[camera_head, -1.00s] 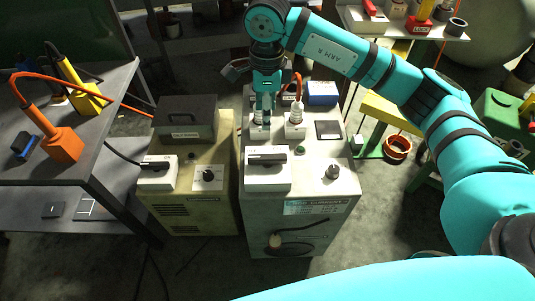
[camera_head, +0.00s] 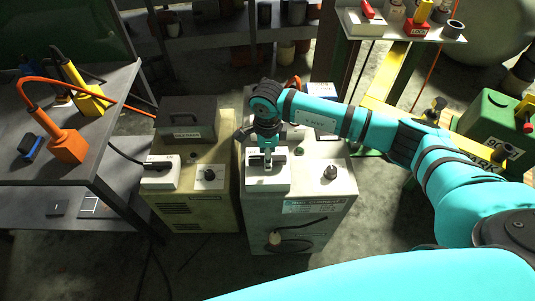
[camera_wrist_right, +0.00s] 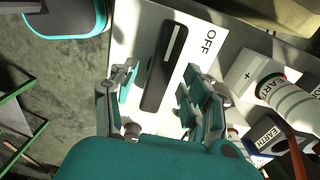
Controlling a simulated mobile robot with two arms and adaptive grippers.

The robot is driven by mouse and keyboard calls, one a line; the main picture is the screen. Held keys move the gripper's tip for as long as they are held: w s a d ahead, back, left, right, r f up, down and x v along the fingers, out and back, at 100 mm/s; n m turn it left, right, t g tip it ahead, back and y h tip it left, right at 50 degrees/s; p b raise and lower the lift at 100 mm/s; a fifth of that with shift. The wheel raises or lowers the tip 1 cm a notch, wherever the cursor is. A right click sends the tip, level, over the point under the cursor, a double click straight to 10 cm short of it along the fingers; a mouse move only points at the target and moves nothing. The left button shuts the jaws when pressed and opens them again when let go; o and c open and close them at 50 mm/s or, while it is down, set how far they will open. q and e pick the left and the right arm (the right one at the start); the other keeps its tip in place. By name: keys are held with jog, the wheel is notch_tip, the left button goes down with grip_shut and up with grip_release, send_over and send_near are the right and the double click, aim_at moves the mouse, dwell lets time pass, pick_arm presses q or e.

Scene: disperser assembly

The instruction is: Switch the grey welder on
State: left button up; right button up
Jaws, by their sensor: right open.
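The grey welder (camera_head: 339,208) stands in the middle of the head view, with a dark knob (camera_head: 330,172) on its top. A white switch box (camera_head: 268,184) sits at its front left corner. In the right wrist view the box carries a long black handle (camera_wrist_right: 167,62), lying beside the printed word OFF (camera_wrist_right: 209,42). My right gripper (camera_wrist_right: 158,88) is open, with one finger on each side of the handle. Whether the fingers touch it I cannot tell. In the head view my right gripper (camera_head: 267,157) hides much of the handle. My left gripper is not in view.
A yellowish machine (camera_head: 192,214) with its own white switch box (camera_head: 162,172) stands close on the left. A dark table (camera_head: 112,120) with orange and yellow tools is at the left. Open floor lies right of the welder.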

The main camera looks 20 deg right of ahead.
jog(key=shift+f, duration=0.4)
jog(key=shift+c, duration=0.4)
grip_shut()
